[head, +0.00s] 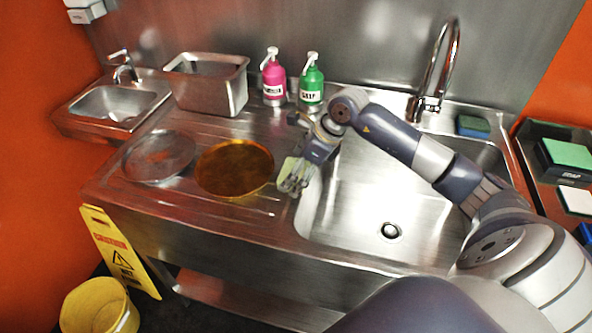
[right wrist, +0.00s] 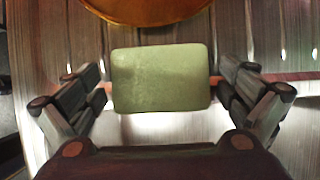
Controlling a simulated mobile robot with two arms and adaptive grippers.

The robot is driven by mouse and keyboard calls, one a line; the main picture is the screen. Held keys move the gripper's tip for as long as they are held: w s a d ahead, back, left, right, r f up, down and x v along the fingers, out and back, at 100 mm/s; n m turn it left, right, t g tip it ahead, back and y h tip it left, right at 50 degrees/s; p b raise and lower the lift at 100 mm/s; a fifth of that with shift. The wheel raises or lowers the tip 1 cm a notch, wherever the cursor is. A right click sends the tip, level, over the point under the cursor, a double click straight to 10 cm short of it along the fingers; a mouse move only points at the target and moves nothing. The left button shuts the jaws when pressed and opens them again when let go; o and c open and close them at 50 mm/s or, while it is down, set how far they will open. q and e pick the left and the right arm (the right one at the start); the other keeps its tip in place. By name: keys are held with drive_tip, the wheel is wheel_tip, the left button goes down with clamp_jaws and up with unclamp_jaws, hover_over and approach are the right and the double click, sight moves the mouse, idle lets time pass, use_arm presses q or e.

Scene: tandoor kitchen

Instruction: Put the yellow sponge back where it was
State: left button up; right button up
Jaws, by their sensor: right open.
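The yellow sponge (head: 289,167) looks pale yellow-green. It is at the sink-side edge of the ribbed drainboard (head: 222,211), partly hidden by my right gripper (head: 294,184) in the head view. In the right wrist view the sponge (right wrist: 161,79) is fully visible and lies between the two spread fingers of my right gripper (right wrist: 160,92). My left gripper is not in view.
A round amber pan (head: 235,168) and a silver plate (head: 159,156) lie left of the sponge. Pink (head: 273,80) and green (head: 311,82) soap bottles and a steel bin (head: 208,88) stand behind. The sink basin (head: 365,195) is empty; a blue-green sponge (head: 473,126) sits by its back right corner.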

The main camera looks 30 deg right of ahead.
drive_tip(key=shift+r, duration=0.2)
drive_tip(key=shift+r+p, duration=0.4)
drive_tip(key=shift+p, duration=0.25)
drive_tip(key=b+v, duration=0.2)
drive_tip(key=v, duration=0.9)
drive_tip(key=shift+d+r+b, duration=0.15)
drive_tip(key=shift+r+b, duration=0.05)
drive_tip(key=shift+b, duration=0.15)
drive_tip(key=shift+s, duration=0.15)
